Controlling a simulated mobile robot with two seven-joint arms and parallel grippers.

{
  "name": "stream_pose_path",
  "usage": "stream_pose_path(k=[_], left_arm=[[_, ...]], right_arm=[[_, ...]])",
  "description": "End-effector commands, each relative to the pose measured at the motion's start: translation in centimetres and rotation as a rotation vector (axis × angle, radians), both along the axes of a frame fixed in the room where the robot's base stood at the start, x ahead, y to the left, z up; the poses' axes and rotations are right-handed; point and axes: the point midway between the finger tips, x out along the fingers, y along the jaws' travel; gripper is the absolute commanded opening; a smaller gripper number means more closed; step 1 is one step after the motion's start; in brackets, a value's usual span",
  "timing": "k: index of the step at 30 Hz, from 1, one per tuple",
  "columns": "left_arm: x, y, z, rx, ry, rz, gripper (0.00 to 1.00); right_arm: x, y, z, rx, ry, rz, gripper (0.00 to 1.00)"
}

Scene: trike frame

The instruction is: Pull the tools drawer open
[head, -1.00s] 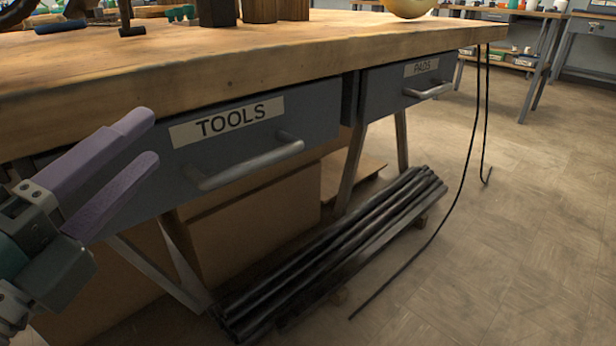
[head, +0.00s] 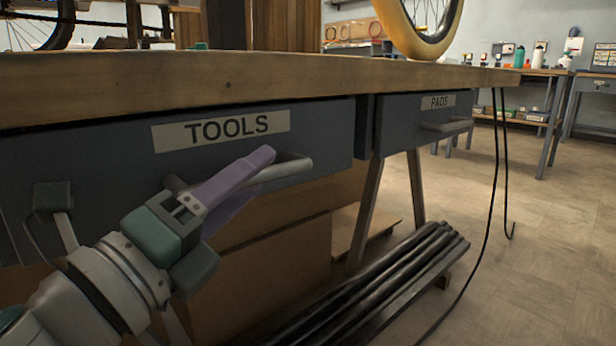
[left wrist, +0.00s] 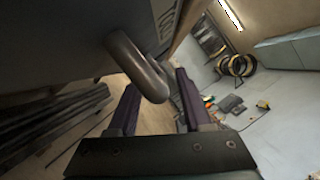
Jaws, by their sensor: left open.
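The tools drawer (head: 330,130) is a grey-blue front under the wooden bench top, with a white TOOLS label (head: 222,130). It looks shut. Its grey bar handle (head: 292,168) shows at the right end; my left gripper hides much of the rest in the head view. My left gripper (head: 260,172), with purple fingers, is open at the handle. In the left wrist view the rounded handle (left wrist: 138,66) appears between the two open fingers (left wrist: 156,88). I cannot tell whether either finger touches it. My right gripper is not in view.
A PADS drawer (head: 410,125) with its own handle is to the right. Black tubes (head: 385,285) lie low below the drawers. A dark cable (head: 494,200) hangs at the bench's right end. A yellow-rimmed wheel (head: 405,30) stands on the bench top (head: 300,75).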

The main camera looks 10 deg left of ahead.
Motion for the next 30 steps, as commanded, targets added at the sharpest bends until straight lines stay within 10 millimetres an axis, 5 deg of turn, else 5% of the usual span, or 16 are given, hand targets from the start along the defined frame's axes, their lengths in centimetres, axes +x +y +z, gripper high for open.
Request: stream_pose_path(k=[12, 25, 30], left_arm=[[1.06, -0.37, 0.23, 0.001, 0.001, 0.001, 0.5], [1.03, -0.36, 0.23, 0.0, 0.0, 0.0, 0.01], [1.02, -0.36, 0.23, 0.0, 0.001, 0.001, 0.0]], right_arm=[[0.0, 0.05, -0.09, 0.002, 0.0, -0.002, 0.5], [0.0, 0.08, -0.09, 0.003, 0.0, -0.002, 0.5], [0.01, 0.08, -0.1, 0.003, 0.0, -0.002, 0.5]])
